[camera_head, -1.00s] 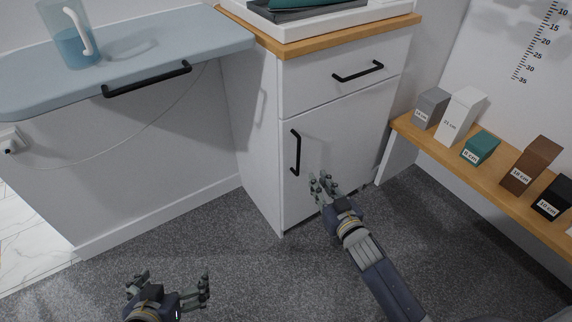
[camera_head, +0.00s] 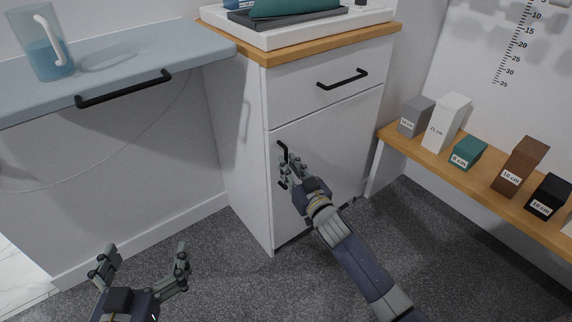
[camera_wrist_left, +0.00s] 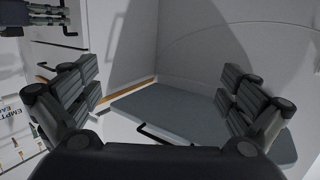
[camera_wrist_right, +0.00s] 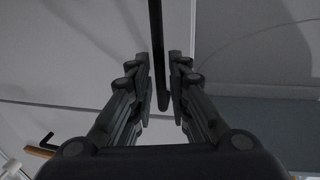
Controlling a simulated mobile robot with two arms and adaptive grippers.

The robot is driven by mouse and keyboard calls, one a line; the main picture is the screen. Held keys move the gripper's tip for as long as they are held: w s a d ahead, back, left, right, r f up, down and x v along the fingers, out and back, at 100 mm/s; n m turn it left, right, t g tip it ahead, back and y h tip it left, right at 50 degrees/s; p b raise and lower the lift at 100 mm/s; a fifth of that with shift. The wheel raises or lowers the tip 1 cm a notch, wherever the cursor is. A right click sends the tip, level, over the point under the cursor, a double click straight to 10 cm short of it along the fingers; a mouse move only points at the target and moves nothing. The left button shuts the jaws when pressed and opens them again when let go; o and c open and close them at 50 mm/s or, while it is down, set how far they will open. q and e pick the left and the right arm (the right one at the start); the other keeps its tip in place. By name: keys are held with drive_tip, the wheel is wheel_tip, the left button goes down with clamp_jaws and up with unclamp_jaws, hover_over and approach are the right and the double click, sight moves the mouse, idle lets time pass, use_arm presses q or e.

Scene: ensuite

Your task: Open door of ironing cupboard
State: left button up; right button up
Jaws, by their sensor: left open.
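The white cupboard door (camera_head: 345,135) is shut in the head view, below a drawer. Its black vertical bar handle (camera_head: 282,148) is at the door's left side and partly hidden by my right gripper (camera_head: 288,172). In the right wrist view the handle (camera_wrist_right: 156,55) runs between the two fingers of that gripper (camera_wrist_right: 160,65). The fingers are only a little apart, with narrow gaps beside the bar. My left gripper (camera_head: 145,255) is open and empty, low at the left over the carpet, away from the cupboard. The left wrist view shows its fingers wide apart (camera_wrist_left: 160,85).
A drawer with a black handle (camera_head: 343,79) is above the door. A blue ironing-board-like surface (camera_head: 120,60) with a jug (camera_head: 44,55) is at the left. A wooden shelf (camera_head: 480,178) with labelled blocks is at the right. Grey carpet (camera_head: 235,285) is clear in front.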

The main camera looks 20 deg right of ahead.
use_arm(q)
drive_tip(key=shift+w+d+r+t, duration=0.15)
drive_tip(key=shift+r+t, duration=0.35)
drive_tip(key=shift+r, duration=0.35)
drive_tip(key=shift+w+d+r+t, duration=0.15)
drive_tip(key=shift+r+t, duration=0.35)
drive_tip(key=shift+r, duration=0.35)
use_arm(e)
drive_tip(key=shift+w+a, duration=0.15)
drive_tip(key=shift+w, duration=1.05)
clamp_jaws()
drive_tip(key=shift+s, duration=0.1)
